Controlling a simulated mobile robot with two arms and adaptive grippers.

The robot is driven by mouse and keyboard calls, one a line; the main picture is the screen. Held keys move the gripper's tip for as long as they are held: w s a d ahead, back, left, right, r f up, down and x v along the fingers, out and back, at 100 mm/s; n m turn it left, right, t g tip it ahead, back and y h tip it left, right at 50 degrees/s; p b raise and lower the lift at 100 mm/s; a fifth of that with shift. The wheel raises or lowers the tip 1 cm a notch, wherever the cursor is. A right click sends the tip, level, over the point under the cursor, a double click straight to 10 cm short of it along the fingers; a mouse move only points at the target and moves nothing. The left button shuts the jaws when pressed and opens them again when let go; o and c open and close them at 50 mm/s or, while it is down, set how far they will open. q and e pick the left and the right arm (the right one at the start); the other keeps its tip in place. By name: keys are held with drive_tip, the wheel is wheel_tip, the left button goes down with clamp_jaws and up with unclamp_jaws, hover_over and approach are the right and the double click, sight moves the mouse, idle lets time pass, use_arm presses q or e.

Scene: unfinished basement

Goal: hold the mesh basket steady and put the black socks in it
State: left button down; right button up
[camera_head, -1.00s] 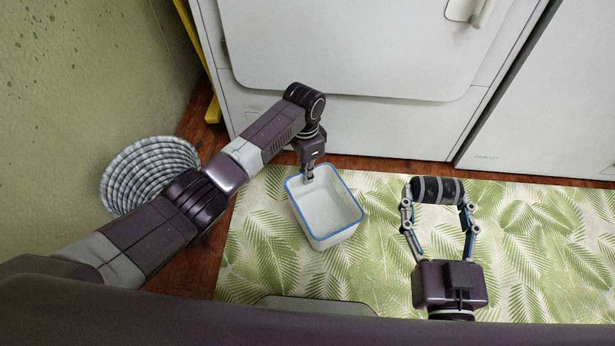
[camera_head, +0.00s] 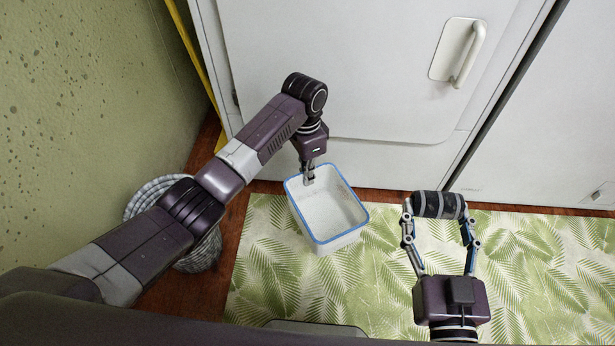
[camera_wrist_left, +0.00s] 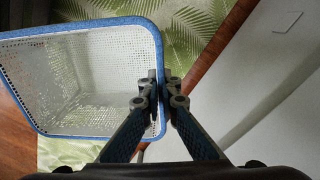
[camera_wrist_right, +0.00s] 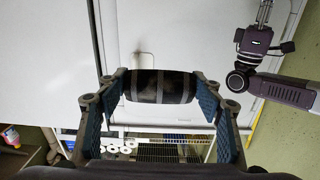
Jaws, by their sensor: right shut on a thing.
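The mesh basket (camera_head: 331,238) is white with a blue rim, upright and empty, at the middle of the head view. My left gripper (camera_head: 309,178) is shut on its far rim. The left wrist view shows the fingers (camera_wrist_left: 160,88) pinching the blue rim, with the mesh wall (camera_wrist_left: 85,75) to their left. The black socks (camera_head: 438,205) are a dark roll with grey bands. My right gripper (camera_head: 438,208) is shut on the two ends of the roll, to the right of the basket and apart from it. The socks (camera_wrist_right: 160,87) also show between the fingers in the right wrist view.
A leaf-patterned mat (camera_head: 530,265) covers the floor. White appliances (camera_head: 350,70) stand close behind the basket, one with a handle (camera_head: 467,55). A grey woven basket (camera_head: 205,250) stands at the left by the green wall, partly hidden by my left arm. The mat's right part is clear.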

sight(308, 188)
use_arm(q)
drive_tip(key=shift+f, duration=0.1)
